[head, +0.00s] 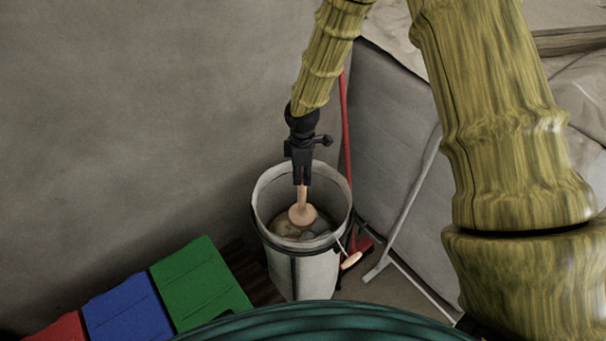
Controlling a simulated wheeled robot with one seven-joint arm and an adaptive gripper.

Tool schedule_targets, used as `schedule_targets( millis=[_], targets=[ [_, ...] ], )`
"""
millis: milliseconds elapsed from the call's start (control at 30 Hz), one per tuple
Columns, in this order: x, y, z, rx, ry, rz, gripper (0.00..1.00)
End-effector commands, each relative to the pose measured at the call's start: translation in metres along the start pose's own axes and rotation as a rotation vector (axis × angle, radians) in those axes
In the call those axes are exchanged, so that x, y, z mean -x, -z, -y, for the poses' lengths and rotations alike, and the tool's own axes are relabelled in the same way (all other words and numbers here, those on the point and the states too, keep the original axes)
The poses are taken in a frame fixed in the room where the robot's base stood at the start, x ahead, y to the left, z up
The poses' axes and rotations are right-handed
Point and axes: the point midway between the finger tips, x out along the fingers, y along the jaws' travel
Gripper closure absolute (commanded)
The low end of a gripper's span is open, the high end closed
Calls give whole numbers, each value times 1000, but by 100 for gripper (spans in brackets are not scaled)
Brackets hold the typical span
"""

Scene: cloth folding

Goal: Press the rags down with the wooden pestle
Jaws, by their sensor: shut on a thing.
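The wooden pestle (302,214) hangs upright from my gripper (301,180), with its round head down inside a tall pale bucket (262,196). My gripper is shut on the upper end of its handle, just above the bucket's rim. Greyish-brown rags (288,229) lie in the bucket around and below the pestle's head. The head appears to be at the level of the rags; I cannot tell how hard it touches them. The bottom of the bucket and the lower rags are hidden.
Red (55,328), blue (128,308) and green (198,283) panels lie at the lower left. A red pole (346,130) stands behind the bucket, beside a grey covered block (388,130). A light metal frame (408,205) leans at the right. A grey wall is at the left.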

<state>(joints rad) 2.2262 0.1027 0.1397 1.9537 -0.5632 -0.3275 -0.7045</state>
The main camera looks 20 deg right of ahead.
Motion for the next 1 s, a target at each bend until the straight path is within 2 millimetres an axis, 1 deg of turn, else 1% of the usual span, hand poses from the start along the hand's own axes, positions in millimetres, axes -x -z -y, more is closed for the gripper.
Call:
schedule_targets(
  millis=[33, 100, 1000],
  targets=[
    [7, 0, -1, 0, -1, -1, 95],
    [12, 0, -1, 0, -1, -1, 95],
    [73, 0, 0, -1, -1, -1, 95]
  ],
)
